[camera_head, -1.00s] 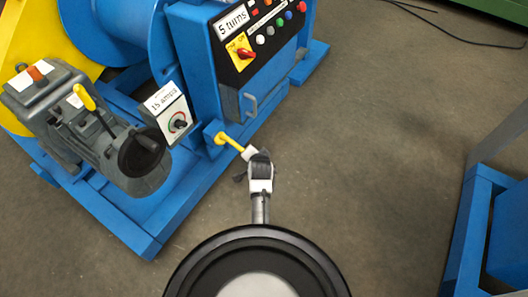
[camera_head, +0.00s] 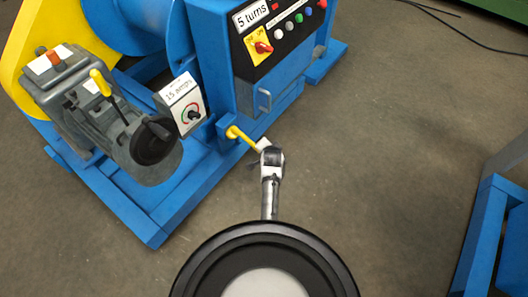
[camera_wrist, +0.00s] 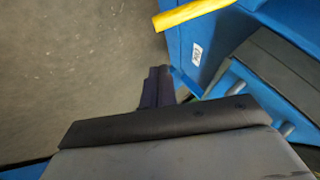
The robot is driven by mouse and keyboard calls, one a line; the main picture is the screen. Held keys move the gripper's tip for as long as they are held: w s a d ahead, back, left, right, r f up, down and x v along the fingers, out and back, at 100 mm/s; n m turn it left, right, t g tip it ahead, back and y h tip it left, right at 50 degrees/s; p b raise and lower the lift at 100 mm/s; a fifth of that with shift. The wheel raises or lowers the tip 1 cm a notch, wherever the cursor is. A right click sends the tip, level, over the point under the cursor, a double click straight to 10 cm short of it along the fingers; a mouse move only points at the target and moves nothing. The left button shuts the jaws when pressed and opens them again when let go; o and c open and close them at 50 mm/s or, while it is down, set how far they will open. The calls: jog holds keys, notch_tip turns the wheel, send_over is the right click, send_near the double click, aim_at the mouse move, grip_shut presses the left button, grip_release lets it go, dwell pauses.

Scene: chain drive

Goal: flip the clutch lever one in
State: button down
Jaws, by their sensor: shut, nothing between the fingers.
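A yellow lever (camera_head: 240,135) sticks out from a blue bracket low on the blue machine, below the control panel. It also shows in the wrist view (camera_wrist: 190,14) as a yellow bar at the top. I cannot read a name on it. A second yellow lever (camera_head: 101,83) stands on the grey motor at the left. My gripper shows in the wrist view (camera_wrist: 158,86) with its dark fingers together and nothing between them. The yellow bar is beyond the fingertips with a gap in the picture. In the head view my wrist is at the first lever's outer end; contact cannot be told.
A small white label (camera_wrist: 197,54) is on blue metal beside the yellow bar. The machine carries a "15 amps" dial box (camera_head: 183,103) and a panel with a red switch (camera_head: 262,47). A blue frame (camera_head: 490,225) stands at the right. Floor between is bare.

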jog(key=shift+w+a+f, duration=0.3)
jog(key=shift+a+f, duration=0.05)
jog(key=shift+f, duration=0.4)
jog(key=shift+w+a+f, duration=0.25)
jog(key=shift+a+f, duration=0.15)
jog(key=shift+f, duration=0.35)
jog(key=shift+w+a+f, duration=0.3)
jog(key=shift+a+f, duration=0.05)
jog(key=shift+f, duration=0.4)
jog(key=shift+b, duration=0.35)
